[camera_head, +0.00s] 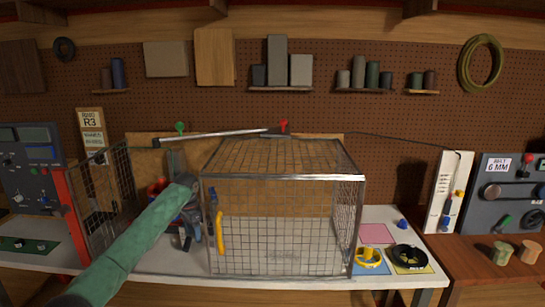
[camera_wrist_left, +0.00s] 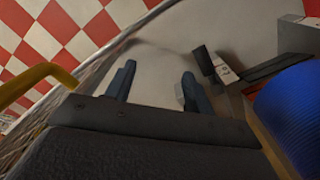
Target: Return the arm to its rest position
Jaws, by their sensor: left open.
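My left arm, in a green sleeve (camera_head: 140,240), reaches in from the lower left in the head view. Its gripper (camera_head: 192,225) is low at the left side of the wire cage, near the yellow handle (camera_head: 220,232), and partly hard to make out. In the left wrist view, the two blue-grey fingers of the left gripper (camera_wrist_left: 155,88) are apart, with only the pale bench top between them. The yellow handle (camera_wrist_left: 38,76) shows at the left there. My right gripper is in neither view.
The wire cage (camera_head: 275,225) fills the middle of the white bench (camera_head: 300,284). An open mesh panel with a red post (camera_head: 70,215) stands left. A yellow ring part (camera_head: 368,258) and black ring (camera_head: 408,257) lie right of the cage. A blue rounded object (camera_wrist_left: 290,110) is close to the gripper's right.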

